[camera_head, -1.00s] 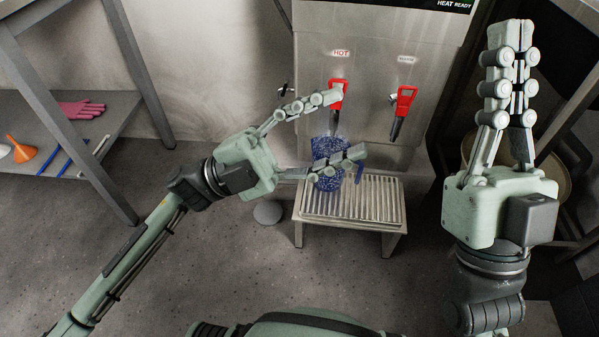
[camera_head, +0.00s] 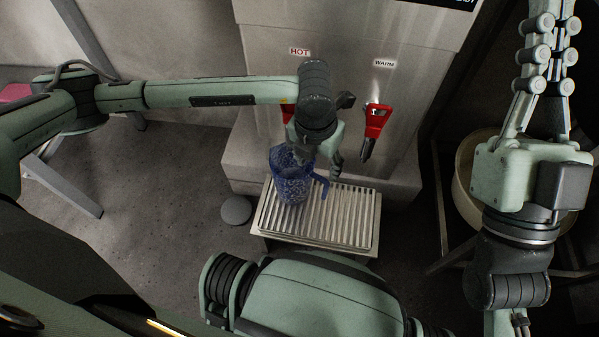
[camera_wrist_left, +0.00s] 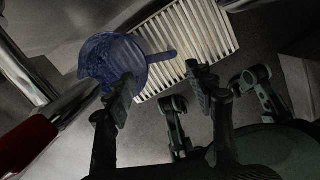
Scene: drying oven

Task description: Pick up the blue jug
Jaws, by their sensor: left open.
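The blue speckled jug (camera_head: 290,180) stands upright on the slatted drip tray (camera_head: 345,225) below the red taps, its handle pointing right. My left gripper (camera_head: 327,160) comes from above, just right of the jug and close to its handle; the wrist hides part of it. In the left wrist view its fingers (camera_wrist_left: 162,88) are apart and empty, with the jug (camera_wrist_left: 100,60) at upper left and its handle (camera_wrist_left: 160,57) beyond the gap. I cannot tell whether a finger touches the jug. My right gripper (camera_head: 556,70) is raised at the right, its fingers together and empty.
The steel dispenser (camera_head: 340,60) stands behind the tray. Its warm tap (camera_head: 374,125) is right of my left gripper; the hot tap (camera_head: 287,112) is partly behind my arm. A round beige container (camera_head: 462,180) is at the right. Floor left of the tray is mostly clear.

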